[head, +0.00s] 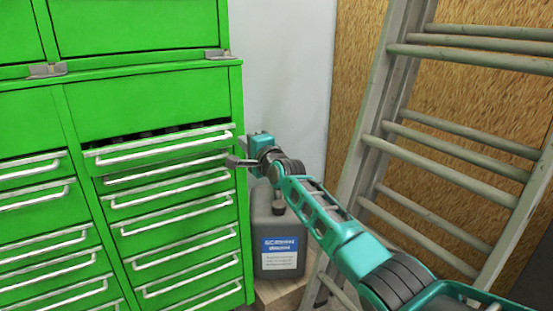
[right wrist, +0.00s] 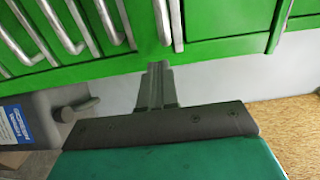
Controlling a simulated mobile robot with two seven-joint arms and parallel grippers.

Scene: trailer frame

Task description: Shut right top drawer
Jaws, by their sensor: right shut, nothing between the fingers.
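The right top drawer (head: 158,151) of the green cabinet sticks out a little, with a dark gap along its top edge where some contents show. It has a light metal handle across its front. My right gripper (head: 232,161) is shut and empty at the right end of this drawer front, close to its corner; I cannot tell if it touches. In the right wrist view the shut fingers (right wrist: 157,78) point at the cabinet front, near the ends of the handles. My left gripper is not in view.
The drawers below (head: 175,205) and in the left column look closed. A grey canister (head: 279,230) with a blue label stands right of the cabinet, below my right gripper. A metal ladder (head: 375,150) leans at the right, in front of a chipboard wall (head: 350,90).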

